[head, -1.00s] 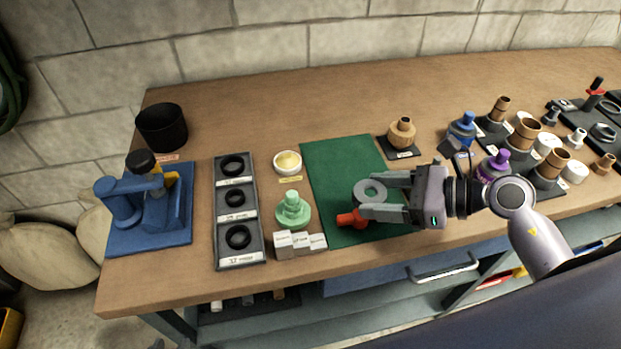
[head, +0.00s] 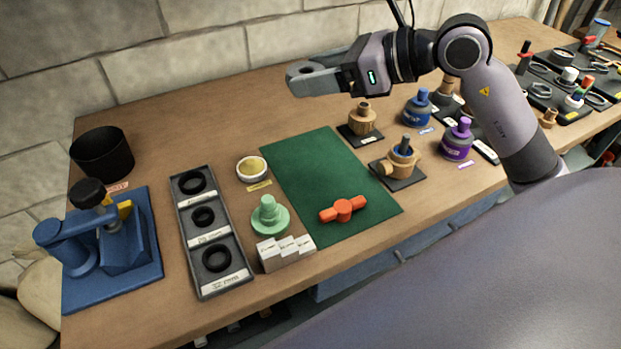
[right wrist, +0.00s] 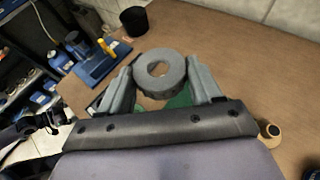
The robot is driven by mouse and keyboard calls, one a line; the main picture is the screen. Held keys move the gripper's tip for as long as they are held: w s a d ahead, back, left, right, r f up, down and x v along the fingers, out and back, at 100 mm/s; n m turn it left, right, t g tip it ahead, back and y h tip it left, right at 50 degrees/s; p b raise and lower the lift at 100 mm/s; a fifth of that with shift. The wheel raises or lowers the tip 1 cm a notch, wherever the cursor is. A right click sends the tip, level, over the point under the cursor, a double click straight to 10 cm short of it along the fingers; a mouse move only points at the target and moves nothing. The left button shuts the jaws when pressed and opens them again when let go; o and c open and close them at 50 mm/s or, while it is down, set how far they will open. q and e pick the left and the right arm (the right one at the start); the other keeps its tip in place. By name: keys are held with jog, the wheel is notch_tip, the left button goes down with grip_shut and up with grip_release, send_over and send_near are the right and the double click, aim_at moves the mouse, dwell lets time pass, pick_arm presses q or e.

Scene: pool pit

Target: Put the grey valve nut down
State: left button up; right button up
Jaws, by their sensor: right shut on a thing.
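The grey valve nut (right wrist: 160,73) is a thick ring with a round hole. In the right wrist view it sits between the two fingers of my right gripper (head: 305,79), which is shut on it. In the head view this gripper is raised over the back of the bench, in front of the stone wall, and the nut is hard to tell from the grey fingers. Below and nearer lies the green mat (head: 301,165), with a red-orange handled part (head: 343,208) on it. My left gripper is not in view.
Left of the mat stand a green stepped knob (head: 269,215), a yellow-filled dish (head: 251,168), white blocks (head: 285,252) and a tray of black rings (head: 213,285). Tan fittings (head: 362,119) stand right of the mat. The mat's upper part and the wood behind it are clear.

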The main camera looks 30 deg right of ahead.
send_over(316, 185)
notch_tip(316, 185, down, 19)
jog(key=shift+f+b, duration=0.15)
jog(key=shift+b, duration=0.2)
jog(key=shift+f, duration=0.1)
jog(key=shift+f+b, duration=0.55)
jog(key=o, duration=1)
jog(key=shift+r, duration=0.1)
jog(key=shift+r+p, duration=0.6)
jog(key=b+v, duration=0.1)
jog(key=v, duration=0.9)
jog(key=shift+s+d+b, duration=0.1)
jog(key=shift+s+b, duration=0.15)
jog(key=shift+b, duration=0.05)
jog(key=shift+v, duration=0.8)
